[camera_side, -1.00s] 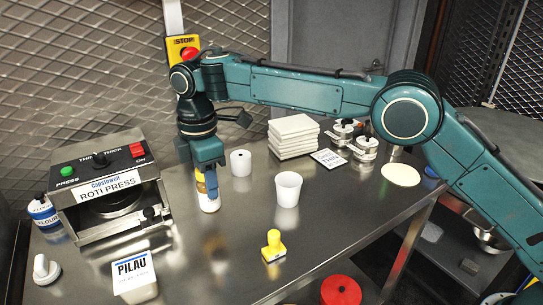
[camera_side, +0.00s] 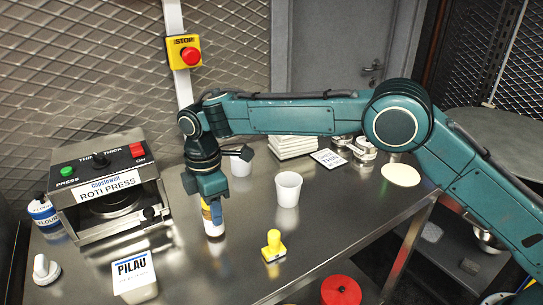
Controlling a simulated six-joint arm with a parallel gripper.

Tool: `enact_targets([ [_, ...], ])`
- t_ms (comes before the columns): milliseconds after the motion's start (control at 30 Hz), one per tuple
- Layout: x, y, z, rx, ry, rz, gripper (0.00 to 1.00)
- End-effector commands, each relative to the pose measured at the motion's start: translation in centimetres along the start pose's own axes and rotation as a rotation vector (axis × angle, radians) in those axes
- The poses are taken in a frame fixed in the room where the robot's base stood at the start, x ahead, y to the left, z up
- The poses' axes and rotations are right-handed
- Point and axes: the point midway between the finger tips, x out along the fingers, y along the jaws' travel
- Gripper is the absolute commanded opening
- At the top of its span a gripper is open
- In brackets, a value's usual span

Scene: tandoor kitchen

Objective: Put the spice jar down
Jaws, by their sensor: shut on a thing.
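The spice jar (camera_side: 213,224) is a small upright cylinder with a white lower part and an orange-brown and dark band. My gripper (camera_side: 212,200) is above it with fingers pointing down, shut on its upper part, which the fingers hide. The jar's base is at or very close to the steel table (camera_side: 335,220); I cannot tell whether it touches.
The roti press (camera_side: 108,190) stands to the left, with a PILAU box (camera_side: 134,272) in front of it. A white cup (camera_side: 288,188) and a yellow stamp (camera_side: 273,246) stand to the right. White stacked sheets (camera_side: 293,146) lie behind. The table between jar and stamp is clear.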

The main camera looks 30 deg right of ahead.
Motion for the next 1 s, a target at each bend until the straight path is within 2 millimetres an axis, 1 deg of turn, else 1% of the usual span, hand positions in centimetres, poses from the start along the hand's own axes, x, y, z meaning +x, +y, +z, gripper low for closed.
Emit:
enact_targets([
  [400, 0.32, 0.00, 0.00, 0.000, 0.000, 0.000, 0.13],
  [433, 0.34, -0.01, 0.01, 0.000, 0.000, 0.000, 0.42],
  [500, 0.33, -0.01, 0.01, 0.000, 0.000, 0.000, 0.56],
  [533, 0.33, -0.01, 0.01, 0.000, 0.000, 0.000, 0.60],
  [867, 0.23, 0.00, 0.00, 0.000, 0.000, 0.000, 0.60],
  [1000, -0.28, 0.02, -0.01, 0.000, 0.001, 0.001, 0.60],
])
